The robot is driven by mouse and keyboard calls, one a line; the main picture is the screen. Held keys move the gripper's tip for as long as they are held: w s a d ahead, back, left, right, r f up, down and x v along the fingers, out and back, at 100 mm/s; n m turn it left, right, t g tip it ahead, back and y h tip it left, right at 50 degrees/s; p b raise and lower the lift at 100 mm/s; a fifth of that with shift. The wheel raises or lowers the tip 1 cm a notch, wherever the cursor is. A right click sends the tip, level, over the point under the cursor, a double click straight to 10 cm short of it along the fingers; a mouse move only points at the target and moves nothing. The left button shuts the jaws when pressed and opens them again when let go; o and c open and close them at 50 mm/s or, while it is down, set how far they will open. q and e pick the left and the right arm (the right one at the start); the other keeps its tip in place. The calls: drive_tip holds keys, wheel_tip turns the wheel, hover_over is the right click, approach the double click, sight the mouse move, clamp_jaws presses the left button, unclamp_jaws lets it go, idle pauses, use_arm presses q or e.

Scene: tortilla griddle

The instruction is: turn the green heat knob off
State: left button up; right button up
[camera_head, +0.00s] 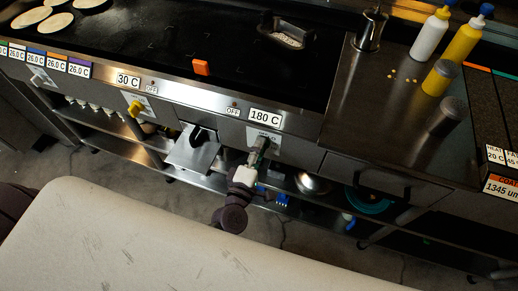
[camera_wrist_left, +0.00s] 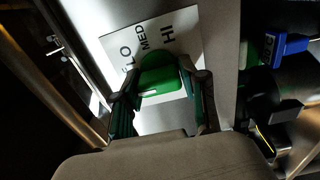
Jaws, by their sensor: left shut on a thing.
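The green heat knob (camera_wrist_left: 160,76) sits on the front panel, over a white label (camera_wrist_left: 178,32) marked LO, MED and HI. My left gripper (camera_wrist_left: 163,103) is shut on the knob, with one finger on each side of it. In the head view my left gripper (camera_head: 258,158) reaches the griddle's front panel below the 180 C display (camera_head: 265,117); the knob is mostly hidden there by the fingers. The knob's pointer setting is hard to read. My right gripper is in neither view.
A yellow knob (camera_head: 135,108) is further left on the panel, by a 30 C display (camera_head: 128,80). Squeeze bottles (camera_head: 430,35) stand on the right counter. A shelf with bowls (camera_head: 312,184) runs below the panel.

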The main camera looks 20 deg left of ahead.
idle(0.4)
use_arm(q)
drive_tip(key=o, duration=1.1)
drive_tip(key=s, duration=1.2)
drive_tip(key=shift+a, duration=0.2)
drive_tip(key=s+f+m+g+h, duration=0.1)
drive_tip(key=s+f+m+g, duration=0.2)
drive_tip(key=f, duration=0.6)
drive_tip(key=s+a+f+m+g, duration=0.1)
drive_tip(key=f+m+g, duration=0.1)
drive_tip(key=f+m, duration=0.45)
drive_tip(key=s+f+m+g+h, duration=0.1)
drive_tip(key=s+f+m+g, duration=0.15)
drive_tip(key=f, duration=0.75)
drive_tip(key=s+a+f+m+g+y, duration=0.1)
drive_tip(key=s+a+f+m+g, duration=0.1)
drive_tip(key=s+f, duration=0.3)
drive_tip(key=s+a+f+m+g, duration=0.3)
drive_tip(key=s+f, duration=0.3)
drive_tip(key=s, duration=0.2)
drive_tip(key=s+a+f+m+g+y, duration=0.1)
drive_tip(key=s+a+f+m+g, duration=0.2)
drive_tip(key=s+f+g, duration=0.1)
drive_tip(key=shift+s+a+f+y+p, duration=0.2)
drive_tip(key=shift+s+f, duration=0.25)
drive_tip(key=shift+s, duration=0.2)
drive_tip(key=shift+s+a+f+y+p, duration=0.1)
drive_tip(key=shift+s+f+p, duration=0.1)
drive_tip(key=shift+s+f, duration=0.3)
